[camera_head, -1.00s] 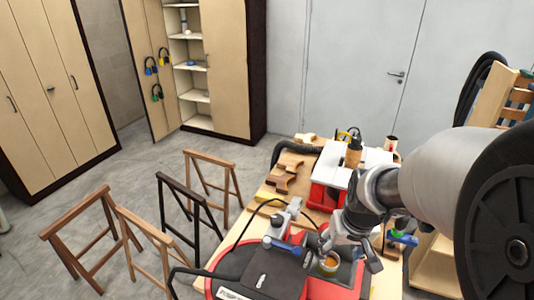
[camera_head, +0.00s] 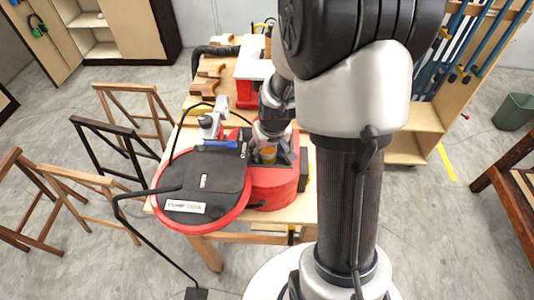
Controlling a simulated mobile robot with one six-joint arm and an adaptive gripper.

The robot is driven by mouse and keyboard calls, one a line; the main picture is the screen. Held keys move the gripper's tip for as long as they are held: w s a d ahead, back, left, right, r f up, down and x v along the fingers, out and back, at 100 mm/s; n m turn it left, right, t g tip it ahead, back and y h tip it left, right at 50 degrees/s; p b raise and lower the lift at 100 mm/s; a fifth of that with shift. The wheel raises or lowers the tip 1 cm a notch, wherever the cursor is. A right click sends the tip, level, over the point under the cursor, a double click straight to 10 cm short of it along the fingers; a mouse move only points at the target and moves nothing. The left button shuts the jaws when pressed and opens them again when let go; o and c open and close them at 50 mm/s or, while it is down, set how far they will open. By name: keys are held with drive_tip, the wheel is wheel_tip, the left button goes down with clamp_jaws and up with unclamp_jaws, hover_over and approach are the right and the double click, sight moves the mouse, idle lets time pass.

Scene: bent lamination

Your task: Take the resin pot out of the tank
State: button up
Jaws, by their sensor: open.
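The resin pot (camera_head: 268,153) is a small orange-yellow pot, seen partly, in the dark top opening of the red tank (camera_head: 277,190). The tank stands on the workbench, and a dark round lid with a red rim (camera_head: 178,211) sits beside it on the left. My gripper (camera_head: 270,142) is at the pot, pointing down at it from above. Its fingers are small and partly hidden by my wrist; they are open. I cannot tell whether a finger touches the pot.
A grey and white device (camera_head: 210,124) and a blue-handled tool (camera_head: 219,144) lie close to the left of my gripper. Wooden blocks (camera_head: 208,77) and a red-and-white machine (camera_head: 252,68) stand behind. Wooden trestles (camera_head: 93,190) fill the floor at left. A green bin (camera_head: 513,111) stands at far right.

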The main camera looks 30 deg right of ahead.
drive_tip(key=shift+c, duration=0.6)
drive_tip(key=c, duration=0.8)
drive_tip(key=shift+o, duration=0.2)
